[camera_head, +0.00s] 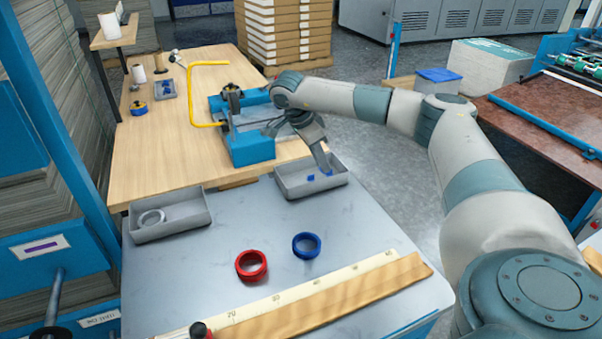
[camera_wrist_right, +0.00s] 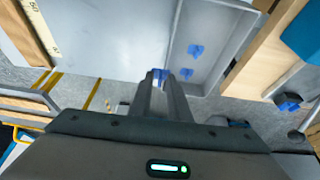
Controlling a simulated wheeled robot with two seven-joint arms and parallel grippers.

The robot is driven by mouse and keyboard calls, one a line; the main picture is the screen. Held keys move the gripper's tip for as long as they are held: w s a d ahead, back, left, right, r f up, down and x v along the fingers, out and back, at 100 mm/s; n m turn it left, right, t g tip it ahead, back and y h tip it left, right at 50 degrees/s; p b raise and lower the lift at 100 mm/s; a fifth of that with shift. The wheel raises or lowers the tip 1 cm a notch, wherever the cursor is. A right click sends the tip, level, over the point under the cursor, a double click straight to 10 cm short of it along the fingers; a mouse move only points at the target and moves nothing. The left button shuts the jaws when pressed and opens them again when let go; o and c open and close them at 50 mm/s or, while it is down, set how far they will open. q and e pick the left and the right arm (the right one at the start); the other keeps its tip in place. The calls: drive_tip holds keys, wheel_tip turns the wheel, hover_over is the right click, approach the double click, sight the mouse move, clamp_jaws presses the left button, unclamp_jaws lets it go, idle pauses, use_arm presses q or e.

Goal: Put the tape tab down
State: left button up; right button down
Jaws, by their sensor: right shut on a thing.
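My right gripper (camera_head: 327,170) points down over the right grey tray (camera_head: 318,190) at the table's far edge. In the right wrist view its fingers (camera_wrist_right: 160,80) are shut on a small blue tape tab (camera_wrist_right: 158,74). Two more blue tabs, one nearer (camera_wrist_right: 187,72) and one farther (camera_wrist_right: 195,50), show on the tray there. In the head view a blue tab (camera_head: 310,178) lies in the tray, left of the fingertips. I cannot tell whether the held tab touches the tray floor. My left gripper is out of view.
A red ring (camera_head: 252,275) and a blue ring (camera_head: 306,256) lie mid-table. A left grey tray (camera_head: 175,230) holds a pale ring. A ruler (camera_head: 290,289) and wooden strip (camera_head: 340,300) lie along the front. A blue device (camera_head: 252,150) stands on the wooden bench behind.

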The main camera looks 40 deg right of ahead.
drive_tip(key=w+f, duration=0.1)
drive_tip(key=w, duration=0.1)
drive_tip(key=w+f, duration=0.1)
drive_tip(key=w+a+f+p, duration=0.1)
drive_tip(key=w, duration=0.1)
drive_tip(key=shift+w+f, duration=0.15)
drive_tip(key=shift+w, duration=0.2)
drive_tip(key=shift+w+f, duration=0.65)
drive_tip(key=shift+w, duration=0.3)
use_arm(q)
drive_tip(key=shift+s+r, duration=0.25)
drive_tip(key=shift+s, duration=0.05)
use_arm(e)
drive_tip(key=shift+w+f, duration=0.1)
drive_tip(key=shift+a+f+p, duration=0.1)
drive_tip(key=shift+f+p, duration=0.15)
drive_tip(key=shift+p, duration=0.1)
wheel_tip(320, 180, down, 3)
drive_tip(key=shift+f+p, duration=0.15)
drive_tip(key=shift+p, duration=0.3)
drive_tip(key=shift+f, duration=0.1)
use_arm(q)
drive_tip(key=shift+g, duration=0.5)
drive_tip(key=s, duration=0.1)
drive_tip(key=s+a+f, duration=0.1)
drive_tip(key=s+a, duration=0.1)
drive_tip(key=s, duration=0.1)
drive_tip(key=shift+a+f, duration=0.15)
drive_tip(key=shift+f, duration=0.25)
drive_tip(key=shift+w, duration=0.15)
